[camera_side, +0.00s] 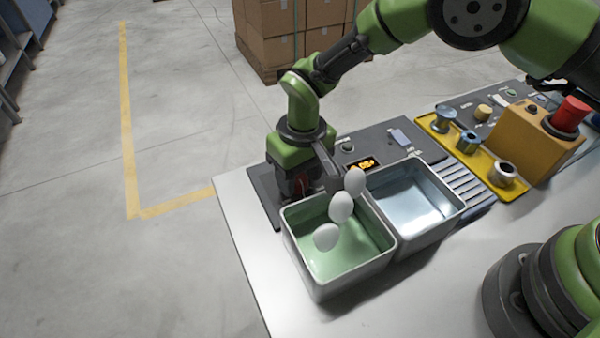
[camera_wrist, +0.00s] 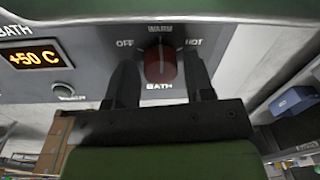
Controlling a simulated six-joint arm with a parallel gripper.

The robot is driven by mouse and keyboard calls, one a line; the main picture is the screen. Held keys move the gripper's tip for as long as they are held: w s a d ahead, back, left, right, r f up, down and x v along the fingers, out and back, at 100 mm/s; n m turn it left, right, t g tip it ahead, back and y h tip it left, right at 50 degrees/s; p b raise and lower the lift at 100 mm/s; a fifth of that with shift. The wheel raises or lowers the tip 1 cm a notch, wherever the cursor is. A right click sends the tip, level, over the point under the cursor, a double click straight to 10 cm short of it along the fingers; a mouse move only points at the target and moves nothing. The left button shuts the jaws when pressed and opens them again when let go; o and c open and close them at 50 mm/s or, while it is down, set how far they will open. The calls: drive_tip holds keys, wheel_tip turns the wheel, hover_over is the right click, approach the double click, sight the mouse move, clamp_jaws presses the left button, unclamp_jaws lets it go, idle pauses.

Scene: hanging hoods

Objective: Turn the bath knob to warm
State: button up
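The red bath knob (camera_wrist: 160,64) is on the grey panel in the wrist view, with OFF at its upper left, WARM above, HOT at its upper right and BATH below. A pale mark on the knob appears to point up at WARM. My gripper (camera_wrist: 161,70) has one dark finger on each side of the knob, with a narrow gap seeming to show on both sides. In the side view my gripper (camera_side: 312,172) points down at the panel and mostly hides the knob. The orange display (camera_wrist: 33,54) reads +50 C.
A bath with green liquid (camera_side: 365,262) stands right in front of the gripper, with several white egg-shaped pieces (camera_side: 341,207) over it. A second basin (camera_side: 455,213) adjoins it. A timer button (camera_wrist: 62,89) is below the display. A yellow tray (camera_side: 437,135) lies farther right.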

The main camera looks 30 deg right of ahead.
drive_tip(key=shift+o, duration=0.6)
drive_tip(key=shift+r, duration=0.1)
wheel_tip(320, 180, up, 10)
drive_tip(key=shift+d, duration=0.25)
wheel_tip(320, 180, up, 9)
drive_tip(key=m+t+y, duration=0.1)
hover_over(302, 177)
drive_tip(key=d, duration=0.5)
drive_tip(key=s+d+r+m+t, duration=0.2)
drive_tip(key=s+d+r, duration=0.4)
drive_tip(key=r, duration=0.2)
drive_tip(key=s+d+r+m+t, duration=0.1)
drive_tip(key=s+d+t, duration=0.1)
drive_tip(key=s, duration=0.5)
drive_tip(key=s+d+r+m+t, duration=0.1)
drive_tip(key=s+d+m+t, duration=0.1)
drive_tip(key=s+d, duration=0.3)
drive_tip(key=shift+s, duration=1.2)
